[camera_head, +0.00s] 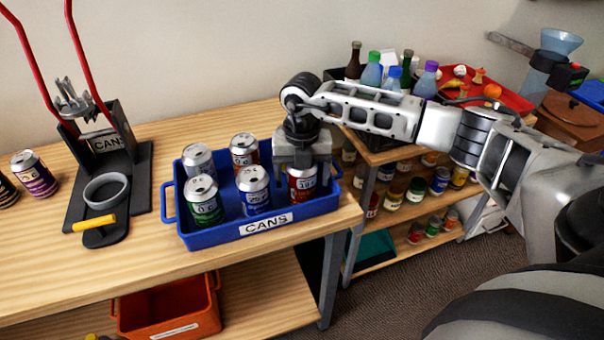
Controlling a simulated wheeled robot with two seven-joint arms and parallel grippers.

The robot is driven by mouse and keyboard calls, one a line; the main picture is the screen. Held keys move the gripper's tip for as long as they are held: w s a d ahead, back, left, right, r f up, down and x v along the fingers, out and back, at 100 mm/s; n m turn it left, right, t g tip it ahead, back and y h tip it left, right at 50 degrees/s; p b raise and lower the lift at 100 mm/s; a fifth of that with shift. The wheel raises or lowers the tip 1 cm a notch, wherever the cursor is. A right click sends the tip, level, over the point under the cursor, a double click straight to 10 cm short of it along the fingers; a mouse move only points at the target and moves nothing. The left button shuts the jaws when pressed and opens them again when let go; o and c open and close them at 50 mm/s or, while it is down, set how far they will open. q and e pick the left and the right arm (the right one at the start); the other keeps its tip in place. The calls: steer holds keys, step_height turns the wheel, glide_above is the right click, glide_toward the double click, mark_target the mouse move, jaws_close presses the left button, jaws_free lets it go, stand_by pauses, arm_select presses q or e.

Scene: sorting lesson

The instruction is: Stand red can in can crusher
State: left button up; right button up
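The red can (302,184) stands upright in the right front corner of the blue CANS tray (200,238). My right gripper (302,166) points down right over this can and covers part of its top. Its fingertips are small and partly hidden, so I cannot tell whether they press on the can. The can crusher (137,178) stands on the left of the table, with a black base, red handles, a grey ring (106,190) and a yellow grip (94,223). No can stands in its ring. My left gripper is not in view.
The tray also holds a green can (205,203), a blue can (254,190), a dark red can (244,149) and a bluish can (198,160). A purple can (34,176) stands at far left. An orange bin (168,308) sits below. Shelves with jars stand right.

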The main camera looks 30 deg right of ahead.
step_height(320, 180, up, 16)
steer(key=b, duration=0.2)
steer(key=shift+d, duration=0.35)
